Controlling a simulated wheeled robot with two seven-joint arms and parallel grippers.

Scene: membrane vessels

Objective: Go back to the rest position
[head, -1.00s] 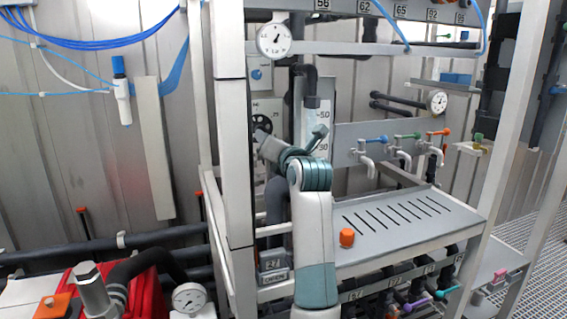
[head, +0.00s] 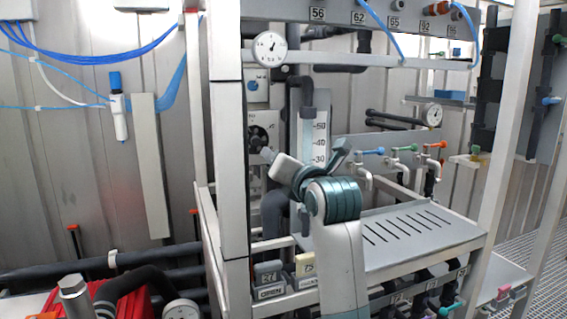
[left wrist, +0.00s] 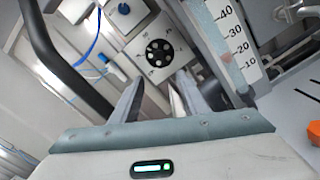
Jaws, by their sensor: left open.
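My left gripper (head: 268,155) is in front of the upright panel, just below and right of a black round dial (head: 262,136). In the left wrist view its two fingers (left wrist: 160,86) are apart, with nothing between them. The dial (left wrist: 159,53) sits on a pale plate beyond the fingertips, apart from them. My forearm rises from the bottom middle of the head view and hides part of the slotted shelf. My right gripper is in neither view.
A clear tube with a scale (head: 314,135) stands right of the hand. Valves with coloured handles (head: 405,155) stand behind the slotted grey shelf (head: 410,228). An orange cap (left wrist: 314,137) shows at the wrist view's right edge. A white frame post (head: 229,150) stands left.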

